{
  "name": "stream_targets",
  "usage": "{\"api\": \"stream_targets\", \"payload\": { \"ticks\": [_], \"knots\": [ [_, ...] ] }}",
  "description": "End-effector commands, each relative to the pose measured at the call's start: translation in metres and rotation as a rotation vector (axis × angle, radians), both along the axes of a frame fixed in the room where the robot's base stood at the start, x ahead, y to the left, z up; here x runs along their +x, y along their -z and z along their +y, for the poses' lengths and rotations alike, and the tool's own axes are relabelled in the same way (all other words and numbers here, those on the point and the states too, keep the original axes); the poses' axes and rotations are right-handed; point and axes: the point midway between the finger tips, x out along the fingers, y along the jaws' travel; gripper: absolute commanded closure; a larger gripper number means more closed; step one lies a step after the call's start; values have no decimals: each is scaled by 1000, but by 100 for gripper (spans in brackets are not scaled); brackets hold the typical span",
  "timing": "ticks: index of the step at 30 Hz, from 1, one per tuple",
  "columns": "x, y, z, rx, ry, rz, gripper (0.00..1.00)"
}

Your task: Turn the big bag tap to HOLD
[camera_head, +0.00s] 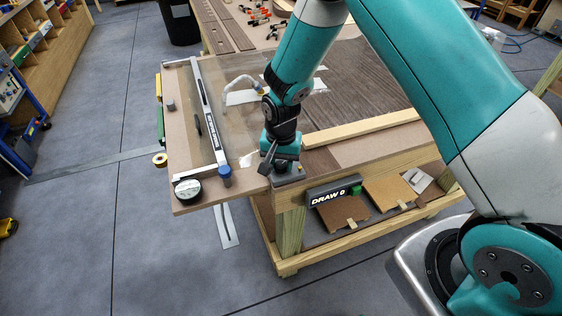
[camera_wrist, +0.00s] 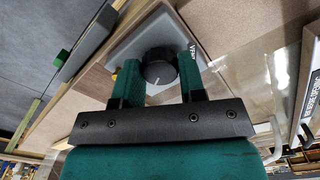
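The tap is a round black knob (camera_wrist: 158,66) with a white mark on its near side, on a grey plate (camera_wrist: 185,18) in the wrist view. A partly hidden label beginning "VE" shows on the plate beside my right finger. My gripper (camera_wrist: 160,78) has its two green fingers on either side of the knob, and no clear gap shows between them and it. In the head view my gripper (camera_head: 278,163) is low over the grey plate (camera_head: 289,177) at the table's near corner, and hides the knob there.
A "DRAW 0" display (camera_head: 333,192) hangs on the table's front edge. A white hose (camera_head: 240,82) lies behind.

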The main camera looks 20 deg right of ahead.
Motion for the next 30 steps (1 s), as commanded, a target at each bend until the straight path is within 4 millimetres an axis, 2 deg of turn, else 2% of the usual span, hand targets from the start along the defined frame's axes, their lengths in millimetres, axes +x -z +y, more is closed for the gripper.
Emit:
{"api": "stream_targets", "payload": {
  "ticks": [8, 14, 30],
  "knots": [
    [0, 0, 0, 0, -25, 0, 86],
    [1, 0, 0, 0, -117, -2, 86],
    [1, 1, 0, 0, -600, -2, 86]
  ]
}}
